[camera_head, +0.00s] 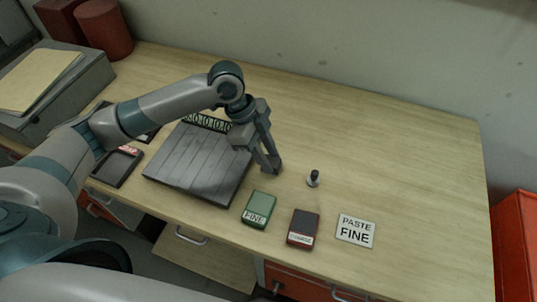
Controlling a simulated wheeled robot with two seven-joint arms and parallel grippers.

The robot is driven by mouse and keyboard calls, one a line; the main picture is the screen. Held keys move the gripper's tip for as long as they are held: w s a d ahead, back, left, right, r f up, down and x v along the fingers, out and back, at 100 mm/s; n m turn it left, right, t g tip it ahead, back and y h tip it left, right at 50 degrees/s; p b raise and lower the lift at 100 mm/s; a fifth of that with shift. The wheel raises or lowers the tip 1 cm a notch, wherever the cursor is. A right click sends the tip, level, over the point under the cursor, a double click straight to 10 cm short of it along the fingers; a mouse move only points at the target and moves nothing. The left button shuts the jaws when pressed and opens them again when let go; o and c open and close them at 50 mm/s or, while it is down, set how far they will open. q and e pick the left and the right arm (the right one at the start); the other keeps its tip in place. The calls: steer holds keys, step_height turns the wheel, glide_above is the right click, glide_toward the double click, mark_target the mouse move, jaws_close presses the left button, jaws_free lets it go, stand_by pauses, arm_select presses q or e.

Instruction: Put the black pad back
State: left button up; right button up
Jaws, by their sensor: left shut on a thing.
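My left gripper (266,160) points down over the table, just right of a grey grooved board (195,165). It is shut on a small dark thing, mostly hidden by the fingers; I cannot tell if this is the black pad. A flat dark tray-like piece (118,167) with a red-and-white label lies left of the board, partly beside my arm. A green pad (260,208) labelled FINE and a dark red pad (302,228) with a white label lie at the front. My right gripper is not in view.
A small dark knob-like piece (313,178) stands right of the gripper. A white PASTE FINE card (355,231) lies at the front right. A grey case (55,90) and red containers (103,30) fill the back left. The table's (410,150) right side is clear.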

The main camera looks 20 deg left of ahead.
arm_select(q)
steer(key=shift+f, duration=0.15)
steer(key=o, duration=1.1)
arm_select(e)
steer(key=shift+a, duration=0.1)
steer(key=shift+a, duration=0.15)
arm_select(q)
steer(key=shift+r, duration=0.2)
steer(key=shift+a+r+b, duration=0.3)
steer(key=shift+r, duration=0.2)
steer(key=b+v, duration=0.3)
steer(key=v, duration=0.8)
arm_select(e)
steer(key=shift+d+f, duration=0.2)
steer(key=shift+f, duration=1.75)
arm_select(q)
steer(key=shift+d, duration=0.15)
